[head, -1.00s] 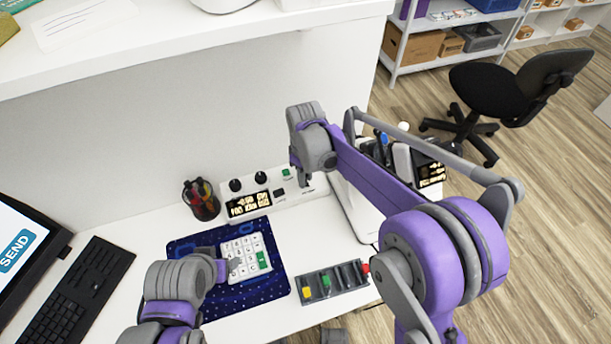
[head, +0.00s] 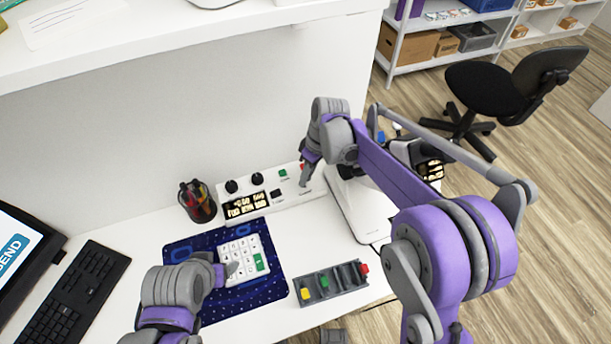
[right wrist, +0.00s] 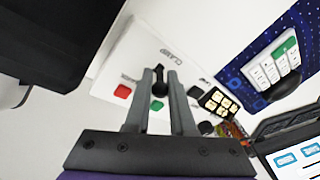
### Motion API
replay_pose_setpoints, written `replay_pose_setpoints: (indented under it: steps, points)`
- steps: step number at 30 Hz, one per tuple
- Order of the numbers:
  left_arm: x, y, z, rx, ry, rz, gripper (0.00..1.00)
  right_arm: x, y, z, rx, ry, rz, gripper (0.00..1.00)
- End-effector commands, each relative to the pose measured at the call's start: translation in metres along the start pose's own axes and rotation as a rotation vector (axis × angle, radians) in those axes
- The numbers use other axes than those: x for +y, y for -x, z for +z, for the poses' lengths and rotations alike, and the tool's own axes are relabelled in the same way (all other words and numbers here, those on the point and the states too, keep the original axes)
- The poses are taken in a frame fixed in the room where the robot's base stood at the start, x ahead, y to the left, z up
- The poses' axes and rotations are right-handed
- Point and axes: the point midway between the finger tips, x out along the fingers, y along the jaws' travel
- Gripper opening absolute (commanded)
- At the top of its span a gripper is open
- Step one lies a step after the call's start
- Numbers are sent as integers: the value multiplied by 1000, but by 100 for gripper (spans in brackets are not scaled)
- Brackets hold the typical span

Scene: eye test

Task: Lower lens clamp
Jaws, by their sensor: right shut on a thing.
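The white control panel (head: 285,187) stands against the back wall on the desk. It has black knobs, a lit display and a green button. In the right wrist view, the panel (right wrist: 150,45) bears the word CLAMP beside a small black lever (right wrist: 159,74). My right gripper (head: 305,185) is at the panel's right part. In the right wrist view, its fingers (right wrist: 160,80) are shut on the black lever. My left gripper (head: 230,271) is at the white keypad's (head: 240,247) left edge; its finger gap is not clear.
A white device (head: 362,213) stands right of the panel, partly behind my right arm. A pen cup (head: 197,202) is left of the panel. A grey tray (head: 346,286) with coloured pieces lies in front. The keypad lies on a blue mat (head: 258,292). A keyboard (head: 75,290) is at left.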

Motion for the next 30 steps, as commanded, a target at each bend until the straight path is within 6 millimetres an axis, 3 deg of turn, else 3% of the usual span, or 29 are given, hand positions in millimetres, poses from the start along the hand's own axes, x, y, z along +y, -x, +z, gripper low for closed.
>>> replay_pose_setpoints:
  steps: [2, 3, 6, 7, 17, 30]
  points:
    - [0, 0, 0, 0, 0, 0, 71, 0, 0, 0, -1, 0, 0, 0]
    - [0, 0, 0, 0, 0, 0, 71, 0, 0, 0, -2, 0, 0, 24]
    - [0, 0, 0, 0, 0, 0, 71, 0, 0, 0, -1, 0, 0, 42]
    - [0, 0, 0, 0, 0, 0, 71, 0, 0, 0, -1, 0, 0, 44]
    - [0, 0, 0, 0, 0, 0, 71, 0, 4, 0, -1, -1, 1, 44]
    - [0, 4, -3, 2, 0, 0, 71, 0, 68, 0, -1, -1, 1, 44]
